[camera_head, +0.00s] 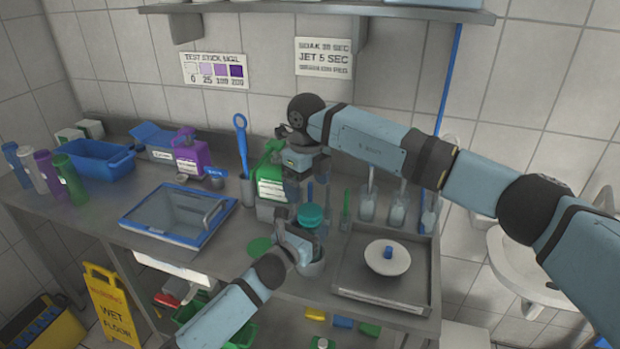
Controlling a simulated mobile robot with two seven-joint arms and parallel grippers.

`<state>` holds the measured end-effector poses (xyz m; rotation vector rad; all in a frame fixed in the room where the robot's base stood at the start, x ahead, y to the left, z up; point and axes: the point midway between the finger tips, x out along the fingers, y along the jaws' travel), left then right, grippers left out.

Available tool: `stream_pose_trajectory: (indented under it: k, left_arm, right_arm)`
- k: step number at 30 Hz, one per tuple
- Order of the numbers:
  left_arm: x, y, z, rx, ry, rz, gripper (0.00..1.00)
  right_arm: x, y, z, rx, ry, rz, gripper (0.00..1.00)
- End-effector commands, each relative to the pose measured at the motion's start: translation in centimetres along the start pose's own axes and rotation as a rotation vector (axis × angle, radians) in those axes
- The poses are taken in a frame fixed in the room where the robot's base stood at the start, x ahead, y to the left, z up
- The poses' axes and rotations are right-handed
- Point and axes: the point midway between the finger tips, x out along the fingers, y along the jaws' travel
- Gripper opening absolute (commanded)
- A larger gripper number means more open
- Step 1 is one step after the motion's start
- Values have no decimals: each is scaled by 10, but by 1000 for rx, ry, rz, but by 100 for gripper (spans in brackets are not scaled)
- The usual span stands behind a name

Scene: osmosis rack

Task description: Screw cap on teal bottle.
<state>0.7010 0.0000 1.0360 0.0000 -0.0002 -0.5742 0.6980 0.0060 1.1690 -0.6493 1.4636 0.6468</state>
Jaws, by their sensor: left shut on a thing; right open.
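The teal bottle (310,214) shows as a rounded teal top above the counter, right at my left gripper. My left gripper (300,238) comes from the lower left and is shut on it; the jaws hide most of the body. I cannot tell a separate cap on its top. My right gripper (292,190) points down just above and left of the teal top. It is open, with no object visible between its fingers. A flat green disc (259,246) lies on the counter left of my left gripper.
A green jug (270,180) stands close behind my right gripper. A grey tray (350,272) with a white disc is to the right, a blue-framed basin (150,235) to the left. Brushes in clear holders (397,214) stand behind the tray. A shelf (330,9) hangs above.

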Motion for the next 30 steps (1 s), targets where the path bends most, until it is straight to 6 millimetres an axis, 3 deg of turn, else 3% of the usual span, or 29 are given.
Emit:
stream_pose_trajectory:
  k: [21, 30]
  left_arm:
    - [0, 0, 0, 0, 0, 0, 0]
    - [0, 0, 0, 0, 0, 0, 0]
  right_arm:
    - [-10, -4, -2, -1621, 2, 6, 86]
    - [-11, -6, -2, -1967, 0, 9, 86]
